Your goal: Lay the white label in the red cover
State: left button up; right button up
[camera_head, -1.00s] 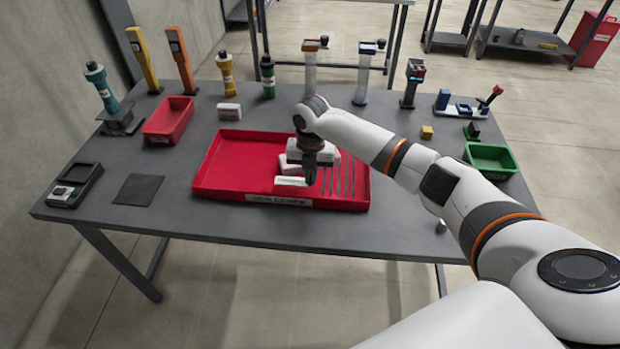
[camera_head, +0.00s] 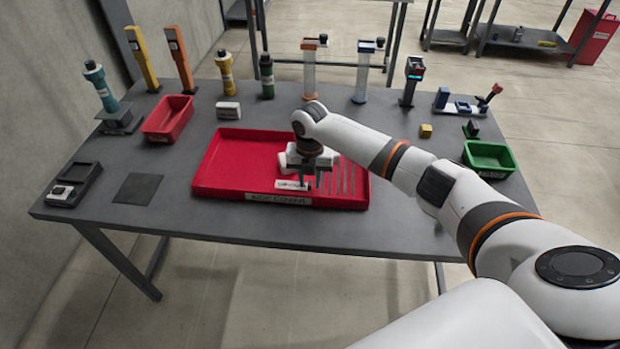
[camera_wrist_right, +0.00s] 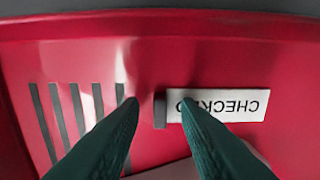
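The red cover (camera_head: 230,172) is a wide, shallow, tray-like piece on the grey table, with several slots at its right side. The white label (camera_head: 290,184) lies in it near the front wall; in the right wrist view the label (camera_wrist_right: 235,103) reads "CHECKED" upside down, with a dark grey tab (camera_wrist_right: 160,111) at its left end. My right gripper (camera_head: 318,182) is low over the cover at the label's right end. In the wrist view its fingers (camera_wrist_right: 158,108) are apart, one on each side of the tab, with clear gaps. My left gripper is not in view.
A small red bin (camera_head: 168,117) and a white box (camera_head: 228,111) stand behind the cover. A green bin (camera_head: 489,158) is at the right. Several upright tools line the table's back edge. A dark mat (camera_head: 138,189) lies at the left; the table's front right is clear.

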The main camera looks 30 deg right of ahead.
notch_tip(320, 180, up, 12)
jog(key=shift+b, duration=0.35)
dwell(0.5)
